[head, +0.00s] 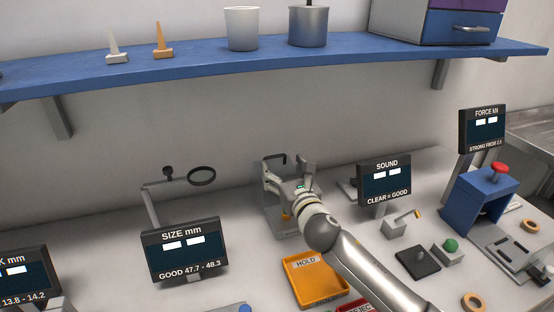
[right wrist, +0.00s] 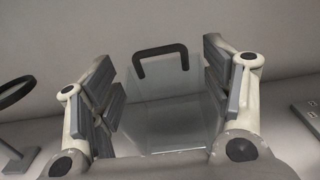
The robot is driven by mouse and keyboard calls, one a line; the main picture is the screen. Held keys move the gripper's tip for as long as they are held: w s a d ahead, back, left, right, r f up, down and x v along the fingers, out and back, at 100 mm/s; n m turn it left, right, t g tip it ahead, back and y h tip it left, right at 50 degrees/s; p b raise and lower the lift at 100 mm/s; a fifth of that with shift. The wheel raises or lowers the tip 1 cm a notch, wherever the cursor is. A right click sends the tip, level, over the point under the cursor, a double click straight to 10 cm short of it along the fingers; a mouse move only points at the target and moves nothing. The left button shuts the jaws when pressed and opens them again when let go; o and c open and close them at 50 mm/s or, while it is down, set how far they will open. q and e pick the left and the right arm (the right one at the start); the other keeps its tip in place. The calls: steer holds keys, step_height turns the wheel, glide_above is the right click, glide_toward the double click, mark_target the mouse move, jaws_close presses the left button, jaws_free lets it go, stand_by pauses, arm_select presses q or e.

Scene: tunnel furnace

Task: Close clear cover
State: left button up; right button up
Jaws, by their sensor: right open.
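The clear cover (right wrist: 160,100) is a see-through panel with a black U-shaped handle (right wrist: 160,58) at its far end. In the head view the handle (head: 275,158) shows just behind my right gripper (head: 287,173). The clear box part under it (head: 270,205) is partly hidden by my gripper and arm, with a small orange thing (head: 285,215) behind it. In the right wrist view the open fingers of my right gripper (right wrist: 160,88) stand left and right of the clear panel. The handle lies between them in the picture, and I see no grip on it. My left gripper is out of view.
A yellow HOLD tray (head: 316,278) lies in front of the box, under my right forearm. The SIZE display (head: 186,250) and magnifier (head: 201,176) stand left, the SOUND display (head: 385,180) right. A blue shelf (head: 200,62) runs above.

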mark_target(276, 157)
steer(key=shift+x, duration=2.65)
